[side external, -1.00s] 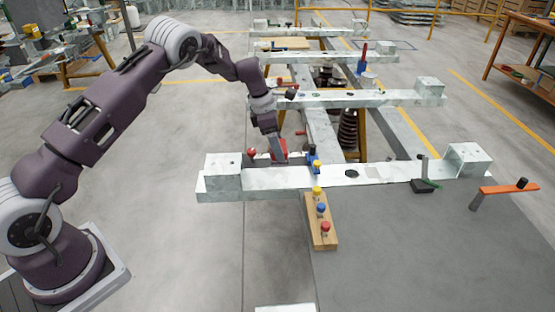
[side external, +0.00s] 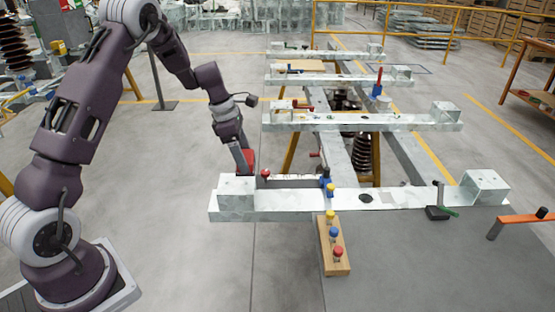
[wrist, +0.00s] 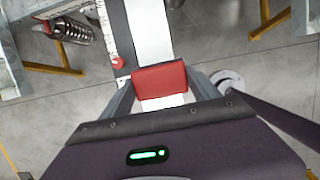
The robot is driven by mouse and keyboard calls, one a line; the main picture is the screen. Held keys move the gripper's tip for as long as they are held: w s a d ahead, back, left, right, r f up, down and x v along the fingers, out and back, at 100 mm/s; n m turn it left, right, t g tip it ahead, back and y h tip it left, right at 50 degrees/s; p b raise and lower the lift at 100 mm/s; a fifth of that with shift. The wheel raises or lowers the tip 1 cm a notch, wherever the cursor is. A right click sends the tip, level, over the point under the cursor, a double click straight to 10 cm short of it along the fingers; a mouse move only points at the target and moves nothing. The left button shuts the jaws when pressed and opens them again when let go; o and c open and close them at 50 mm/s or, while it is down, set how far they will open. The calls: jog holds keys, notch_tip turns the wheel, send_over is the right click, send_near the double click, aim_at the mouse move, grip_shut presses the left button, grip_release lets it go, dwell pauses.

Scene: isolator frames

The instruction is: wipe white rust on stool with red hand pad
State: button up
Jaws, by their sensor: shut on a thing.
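My gripper (side external: 243,160) is shut on the red hand pad (side external: 249,161), just behind and above the left end block (side external: 237,189) of the nearest galvanized beam (side external: 290,201). In the wrist view the red pad (wrist: 160,79) sits between the two finger sides, with a pale white strip (wrist: 151,28) beyond it. The block looks like the stool, but I cannot be sure. Pale patches show on the metal; I cannot tell which are white rust. The pad's underside is hidden, and I cannot tell whether it touches metal.
A red knob (side external: 265,174) stands close right of the pad. A blue clamp (side external: 326,178) is farther along the beam. A wooden block with coloured knobs (side external: 333,248) lies in front. A green-handled tool (side external: 439,207) is at right. Open floor lies left of the frame.

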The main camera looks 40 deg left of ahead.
jog(key=shift+s+a+f, duration=0.2)
jog(key=shift+s+f, duration=0.45)
jog(key=shift+f, duration=0.35)
jog(key=shift+s+a+f, duration=0.15)
jog(key=shift+s+f, duration=0.5)
jog(key=shift+f, duration=0.3)
jog(key=shift+s+a+f, duration=0.2)
jog(key=shift+s+f, duration=0.45)
jog(key=shift+f, duration=0.35)
jog(key=shift+w+a+f, duration=0.3)
jog(key=shift+w+f, duration=0.05)
jog(key=shift+f, duration=0.3)
jog(key=shift+c, duration=0.6)
jog(key=shift+w+a+f, duration=0.1)
jog(key=shift+w+a, duration=2)
jog(key=shift+a, duration=0.05)
jog(key=shift+s+d, duration=2.3)
jog(key=shift+d, duration=0.05)
jog(key=shift+s+d, duration=0.1)
jog(key=shift+s, duration=0.1)
notch_tip(320, 180, up, 8)
jog(key=shift+r, duration=0.2)
